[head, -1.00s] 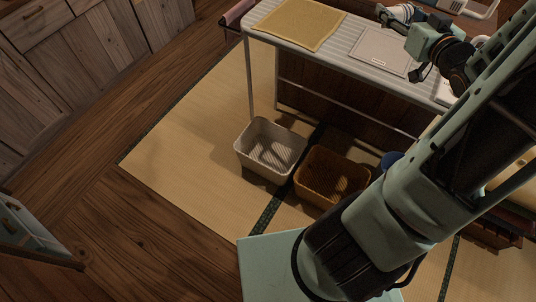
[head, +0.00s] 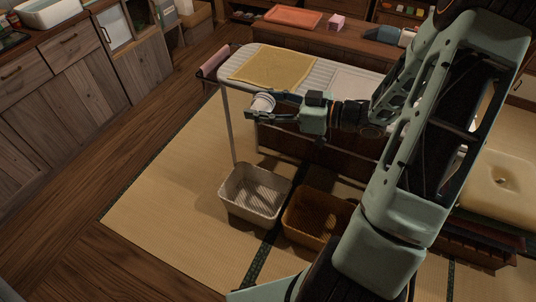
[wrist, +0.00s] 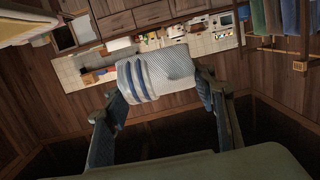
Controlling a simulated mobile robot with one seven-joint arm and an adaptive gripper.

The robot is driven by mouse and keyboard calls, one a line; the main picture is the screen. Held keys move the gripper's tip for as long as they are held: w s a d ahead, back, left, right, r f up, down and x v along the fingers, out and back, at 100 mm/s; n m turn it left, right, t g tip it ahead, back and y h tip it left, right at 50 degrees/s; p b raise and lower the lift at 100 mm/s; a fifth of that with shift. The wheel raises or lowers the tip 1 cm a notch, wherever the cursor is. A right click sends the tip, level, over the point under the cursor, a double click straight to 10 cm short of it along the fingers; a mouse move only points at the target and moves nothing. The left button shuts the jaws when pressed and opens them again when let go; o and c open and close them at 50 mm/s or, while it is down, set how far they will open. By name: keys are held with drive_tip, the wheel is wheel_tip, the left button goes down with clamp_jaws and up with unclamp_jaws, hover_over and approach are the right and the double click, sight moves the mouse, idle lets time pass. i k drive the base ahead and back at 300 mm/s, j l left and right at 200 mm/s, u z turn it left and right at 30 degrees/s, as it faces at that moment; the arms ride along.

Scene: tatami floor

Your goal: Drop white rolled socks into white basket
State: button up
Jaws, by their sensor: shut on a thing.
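The white rolled socks (wrist: 160,75), with blue-grey stripes, are held between the two fingers of my gripper (wrist: 164,98) in the wrist view. In the head view the socks (head: 262,103) show as a small white roll at the tip of my gripper (head: 268,108), in front of the ironing board's near edge. The white basket (head: 256,193) stands on the tatami, lower than the gripper and nearly below it in the picture. The part of its inside that shows looks empty.
A brown basket (head: 318,218) stands right of the white one. The ironing board (head: 236,62) carries a yellow cloth (head: 275,67) and a pale flat item (head: 357,84). One board leg (head: 229,130) rises behind the white basket. Tatami at left (head: 160,185) is clear.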

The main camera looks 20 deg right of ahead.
sight(259, 199)
drive_tip(key=i+j+z, duration=0.2)
drive_tip(key=j, duration=0.2)
drive_tip(key=i+j+z, duration=0.2)
drive_tip(key=j, duration=0.2)
drive_tip(key=j+z, duration=0.2)
drive_tip(key=j, duration=0.25)
drive_tip(key=j+z, duration=0.2)
drive_tip(key=j, duration=0.25)
drive_tip(key=i+j, duration=0.25)
drive_tip(key=i, duration=0.15)
